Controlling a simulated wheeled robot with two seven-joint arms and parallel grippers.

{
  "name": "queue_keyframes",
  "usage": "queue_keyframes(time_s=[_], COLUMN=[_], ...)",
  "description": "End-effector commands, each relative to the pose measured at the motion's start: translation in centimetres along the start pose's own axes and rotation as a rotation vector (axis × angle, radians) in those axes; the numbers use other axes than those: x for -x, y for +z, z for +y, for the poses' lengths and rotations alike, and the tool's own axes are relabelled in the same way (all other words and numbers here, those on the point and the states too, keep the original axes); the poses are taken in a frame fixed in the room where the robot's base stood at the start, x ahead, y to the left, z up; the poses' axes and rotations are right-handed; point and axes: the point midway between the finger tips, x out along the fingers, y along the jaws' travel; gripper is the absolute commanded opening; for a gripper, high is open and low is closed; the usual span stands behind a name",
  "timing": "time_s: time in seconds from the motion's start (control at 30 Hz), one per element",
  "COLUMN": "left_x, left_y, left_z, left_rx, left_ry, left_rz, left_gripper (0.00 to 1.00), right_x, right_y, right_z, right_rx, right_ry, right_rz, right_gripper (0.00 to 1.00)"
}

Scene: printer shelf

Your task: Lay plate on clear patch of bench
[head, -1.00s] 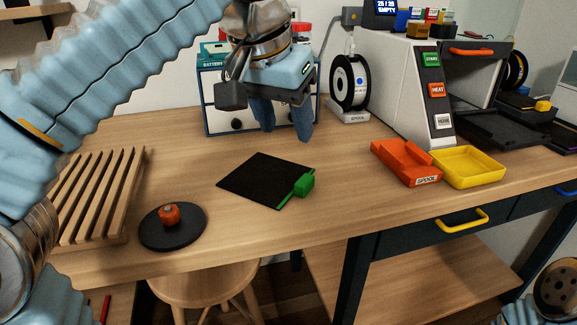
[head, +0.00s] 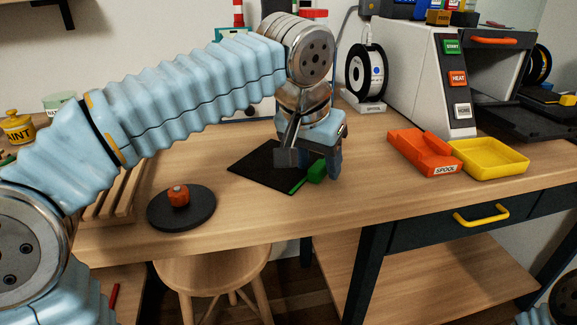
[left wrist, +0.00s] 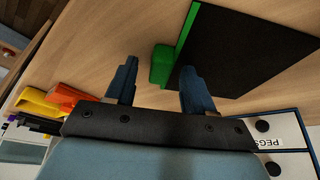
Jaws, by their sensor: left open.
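The plate (head: 268,164) is a thin black square with a green edge strip and a green block handle (head: 316,172). It lies flat on the wooden bench (head: 230,215). My left gripper (head: 329,165) is open and low over the plate's right side, right by the green handle. In the left wrist view the handle (left wrist: 162,66) shows between the two fingertips, a little beyond them, and the black sheet (left wrist: 240,50) stretches away to the right. Part of the plate is hidden behind the gripper in the head view. My right gripper is not in view.
An orange spool tray (head: 424,153) and yellow tray (head: 490,160) stand right, before the printer (head: 415,75). Bare bench lies around the plate.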

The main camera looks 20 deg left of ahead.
Motion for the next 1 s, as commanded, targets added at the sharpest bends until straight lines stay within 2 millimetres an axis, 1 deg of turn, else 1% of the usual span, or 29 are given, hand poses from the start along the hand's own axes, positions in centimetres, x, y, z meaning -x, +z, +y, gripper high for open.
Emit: queue_keyframes(time_s=[0.1,0.13,0.4,0.47,0.83,0.93,1.0], left_x=[0.0,0.0,0.1,0.1,0.4,1.2,2.3], left_y=[0.0,0.0,0.0,0.0,-0.2,-0.5,-1.0], left_z=[0.0,0.0,0.0,0.0,0.0,0.0,0.1], left_rx=[0.0,0.0,0.0,0.0,-0.001,-0.001,-0.001], left_ry=[0.0,0.0,0.0,0.0,0.0,0.001,0.002], left_rz=[0.0,0.0,0.0,0.0,0.002,0.002,0.003], left_gripper=[0.53,0.5,0.09,0.0,0.0,0.0,0.0], right_x=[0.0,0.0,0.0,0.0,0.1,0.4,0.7], right_y=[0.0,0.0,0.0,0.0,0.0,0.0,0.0], right_z=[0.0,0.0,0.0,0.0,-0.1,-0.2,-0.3], right_rx=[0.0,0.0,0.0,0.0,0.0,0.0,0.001], right_ry=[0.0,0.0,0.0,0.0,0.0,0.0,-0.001], right_rz=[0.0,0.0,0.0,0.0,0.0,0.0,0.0], right_gripper=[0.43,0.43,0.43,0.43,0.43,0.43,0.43])
